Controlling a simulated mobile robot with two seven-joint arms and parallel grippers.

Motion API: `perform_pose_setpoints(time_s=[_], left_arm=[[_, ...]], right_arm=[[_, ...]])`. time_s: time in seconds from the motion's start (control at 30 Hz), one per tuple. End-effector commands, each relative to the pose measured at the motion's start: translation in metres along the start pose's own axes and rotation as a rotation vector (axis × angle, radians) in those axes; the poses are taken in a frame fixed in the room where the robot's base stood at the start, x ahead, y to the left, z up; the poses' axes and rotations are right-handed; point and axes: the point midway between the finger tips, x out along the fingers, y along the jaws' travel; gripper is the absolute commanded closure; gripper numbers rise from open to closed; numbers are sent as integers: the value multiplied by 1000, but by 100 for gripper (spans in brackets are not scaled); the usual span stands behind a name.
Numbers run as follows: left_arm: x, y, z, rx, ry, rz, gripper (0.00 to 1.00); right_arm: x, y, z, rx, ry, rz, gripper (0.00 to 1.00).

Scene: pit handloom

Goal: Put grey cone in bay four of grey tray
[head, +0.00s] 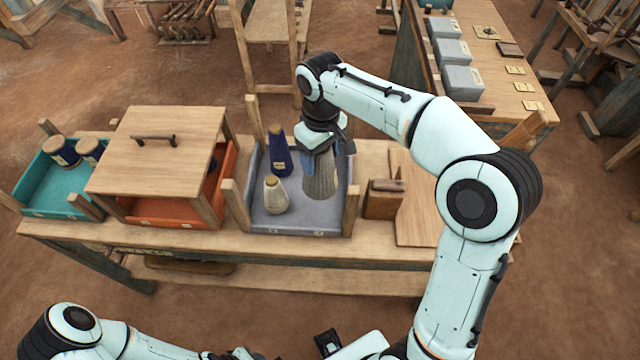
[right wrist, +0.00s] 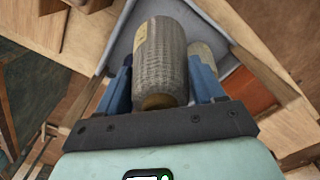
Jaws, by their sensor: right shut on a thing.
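The grey tray (head: 300,222) stands on the wooden bench in the head view. My right gripper (head: 318,152) reaches down over its right half, shut on the grey cone (head: 321,180). The cone is roughly upright, over or in the tray's right side; I cannot tell whether its base touches the floor. In the right wrist view the grey cone (right wrist: 160,55) sits between the blue fingers (right wrist: 163,85). A dark blue cone (head: 279,158) stands at the tray's back left and a cream cone (head: 275,196) at its front left. My left arm shows at the bottom left, its fingertips unclear.
An orange tray (head: 228,165) under a wooden lid (head: 160,165) stands left of the grey tray. A teal tray (head: 35,190) with dark cones is farther left. Wooden posts rise at the grey tray's sides. A small wooden block (head: 383,205) stands to its right.

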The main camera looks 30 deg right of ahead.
Motion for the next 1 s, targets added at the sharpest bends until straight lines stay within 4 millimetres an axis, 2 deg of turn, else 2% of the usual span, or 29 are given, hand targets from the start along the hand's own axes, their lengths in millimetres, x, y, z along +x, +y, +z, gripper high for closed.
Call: perform_pose_setpoints(time_s=[0.03,0.13,0.37,0.6,0.7,1.0], left_arm=[[5,-2,2,-1,-3,-1,57],[8,-4,3,-1,-4,-1,57],[11,-5,3,-2,-6,-2,57],[16,-7,5,-3,-8,-3,57],[16,-8,5,-3,-9,-3,57],[17,-8,5,-3,-9,-3,57]], right_arm=[[17,0,1,0,-6,-1,89],[37,0,1,1,-4,0,89],[58,0,0,0,-1,0,89],[93,0,0,0,-1,-1,89],[99,0,0,0,0,0,89],[100,0,0,0,1,0,89]])
